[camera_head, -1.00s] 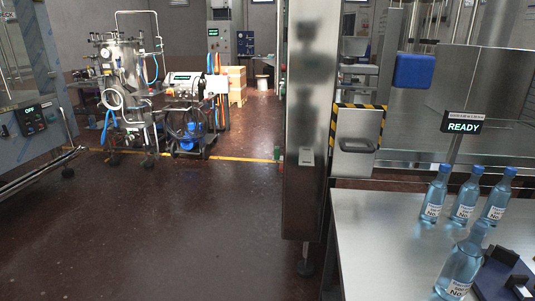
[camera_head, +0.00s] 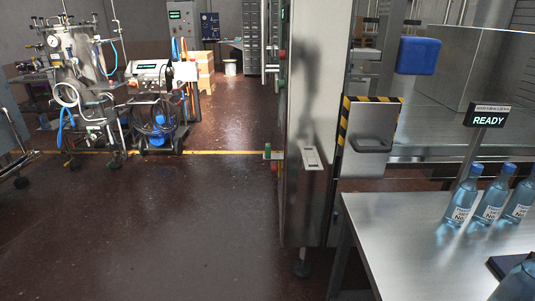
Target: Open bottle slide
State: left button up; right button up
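A steel slide panel (camera_head: 364,150) with a black handle (camera_head: 373,145) and a yellow-black striped edge sits on the machine front, right of the tall steel column. Whether this is the bottle slide, and how far it is open, I cannot tell. Several blue-capped bottles are at the right: one (camera_head: 463,200), another (camera_head: 491,203) and a third (camera_head: 518,208) stand in a row on the steel table, and a nearer one (camera_head: 521,282) is cut off by the lower right corner. Neither of my grippers is in view.
The steel table (camera_head: 400,240) fills the lower right. A READY sign (camera_head: 487,121) stands behind the bottles. A blue box (camera_head: 417,56) hangs above. The tall steel column (camera_head: 312,130) stands at centre. The floor (camera_head: 170,230) to the left is clear up to the wheeled equipment (camera_head: 155,110).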

aim_at(371, 125)
jog(key=k+z, duration=0.1)
jog(key=i+l+z, duration=0.2)
jog(key=l+z, duration=0.25)
jog(key=l, duration=0.15)
jog(key=i+l+z, duration=0.2)
jog(key=k+l, duration=0.05)
